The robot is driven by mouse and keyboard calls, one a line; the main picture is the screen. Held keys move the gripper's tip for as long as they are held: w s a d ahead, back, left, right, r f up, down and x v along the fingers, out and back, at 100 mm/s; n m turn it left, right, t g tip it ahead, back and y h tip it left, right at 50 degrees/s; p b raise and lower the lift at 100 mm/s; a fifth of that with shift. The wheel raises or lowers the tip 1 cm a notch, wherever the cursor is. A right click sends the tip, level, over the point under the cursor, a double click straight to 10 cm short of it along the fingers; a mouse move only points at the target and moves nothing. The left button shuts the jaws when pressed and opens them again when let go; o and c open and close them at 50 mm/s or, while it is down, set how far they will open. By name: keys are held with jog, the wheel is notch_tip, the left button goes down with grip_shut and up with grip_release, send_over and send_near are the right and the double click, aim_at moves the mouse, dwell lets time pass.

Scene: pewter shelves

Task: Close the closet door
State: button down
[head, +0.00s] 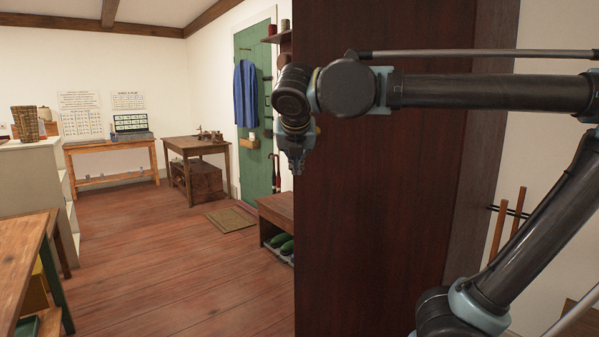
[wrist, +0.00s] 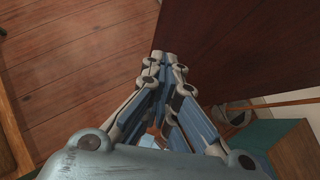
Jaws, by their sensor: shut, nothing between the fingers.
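A tall dark red-brown wooden panel (head: 375,220), which looks like the closet door, stands upright and fills the middle of the head view. Its left edge is free, and a darker upright side (head: 478,150) adjoins it on the right. The hinge is not visible. My gripper (head: 297,170) hangs down near the panel's left edge, fingers together and empty. In the wrist view my gripper (wrist: 167,58) points toward the panel's edge (wrist: 205,50). I cannot tell whether it touches the panel.
A low wooden bench (head: 277,212) with green shoes stands left of the panel. A wooden table (head: 30,260) is at the near left. The plank floor (head: 180,270) between is open. A teal box (wrist: 262,140) and a wooden stick (wrist: 270,104) lie lower right in the wrist view.

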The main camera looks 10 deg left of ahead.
send_near(297, 184)
notch_tip(297, 184, down, 3)
jog(key=shift+w+a+f, duration=0.1)
jog(key=shift+w+a, duration=0.05)
jog(key=shift+w, duration=0.65)
jog(key=shift+w+a+f, duration=0.1)
jog(key=shift+w, duration=0.65)
